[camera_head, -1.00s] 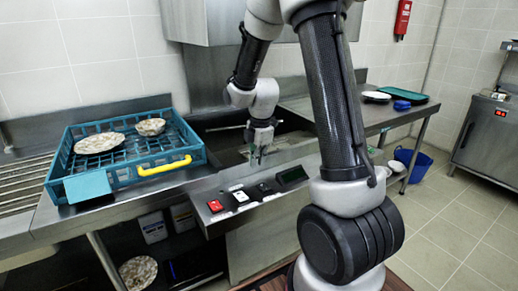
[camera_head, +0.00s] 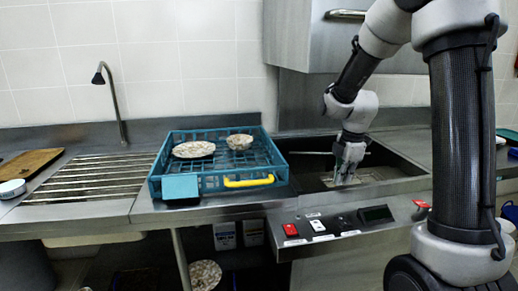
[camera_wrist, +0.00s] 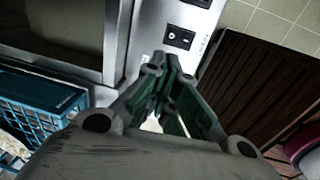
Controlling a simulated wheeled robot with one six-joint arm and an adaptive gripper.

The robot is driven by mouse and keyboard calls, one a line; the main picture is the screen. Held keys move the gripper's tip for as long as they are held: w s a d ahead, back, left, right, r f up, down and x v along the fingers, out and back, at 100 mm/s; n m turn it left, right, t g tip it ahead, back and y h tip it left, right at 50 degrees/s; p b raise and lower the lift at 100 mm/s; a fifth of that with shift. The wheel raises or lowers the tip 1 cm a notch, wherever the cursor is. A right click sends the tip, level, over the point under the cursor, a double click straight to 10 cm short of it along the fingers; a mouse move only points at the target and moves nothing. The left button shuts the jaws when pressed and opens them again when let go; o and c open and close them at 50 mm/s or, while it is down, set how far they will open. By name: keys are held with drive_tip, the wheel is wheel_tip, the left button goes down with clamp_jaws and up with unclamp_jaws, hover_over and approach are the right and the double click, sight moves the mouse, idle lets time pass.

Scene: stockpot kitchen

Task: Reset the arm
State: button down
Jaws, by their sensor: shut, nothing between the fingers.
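My gripper (camera_head: 347,178) is over the front part of the sunken sink-like bay of the dishwashing machine, to the right of the blue crate. It points downward. In the wrist view my gripper (camera_wrist: 170,92) shows its fingers drawn together with nothing between them. The arm comes down from the upper right in the head view.
The blue crate (camera_head: 160,180) holds a plate (camera_head: 194,149) and a bowl (camera_head: 240,142) left of my gripper. A control panel with a red switch (camera_head: 290,230) lies just in front. A tap (camera_head: 112,105) and cutting board (camera_head: 28,172) are farther left. A raised metal hood hangs behind.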

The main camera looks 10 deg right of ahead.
drive_tip(key=s+r+m+t, duration=0.1)
drive_tip(key=s+r+m, duration=0.3)
drive_tip(key=s+m, duration=0.2)
drive_tip(key=s+a+r+m+t, duration=0.1)
drive_tip(key=s+r+m, duration=0.4)
drive_tip(key=s, duration=0.6)
drive_tip(key=s+r+m+t, duration=0.1)
drive_tip(key=s+r+m, duration=0.4)
drive_tip(key=s+m, duration=0.2)
drive_tip(key=shift+s+a+r, duration=0.15)
drive_tip(key=shift+s+r, duration=0.05)
drive_tip(key=shift+s, duration=0.5)
